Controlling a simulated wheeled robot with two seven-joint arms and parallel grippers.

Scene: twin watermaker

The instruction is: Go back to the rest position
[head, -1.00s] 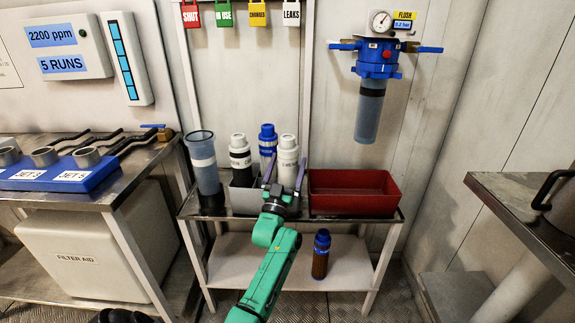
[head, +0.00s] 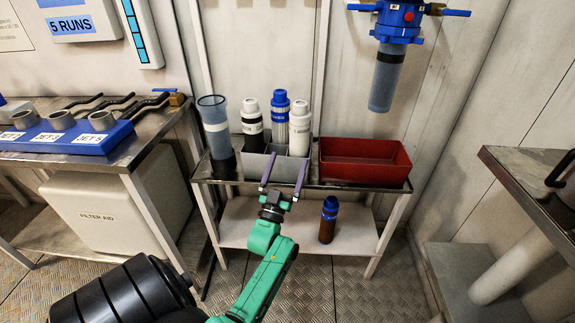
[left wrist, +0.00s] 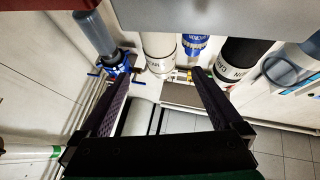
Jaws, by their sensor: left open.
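My left gripper (head: 284,174) is open and empty, in front of the grey divided holder (head: 257,167) on the cart. In the left wrist view its two dark fingers (left wrist: 160,100) stand apart with nothing between them. The green arm reaches up to it from the bottom of the head view. The holder carries a black-bodied cartridge (head: 252,122), a blue-capped one (head: 280,115) and a white one (head: 300,128). My right gripper is not in view.
A clear cup (head: 215,125) stands left of the holder, and a red tray (head: 365,162) is at its right. A brown bottle with a blue cap (head: 328,220) stands on the lower shelf. The filter housing (head: 388,65) hangs on the wall. A bench (head: 530,180) is at right.

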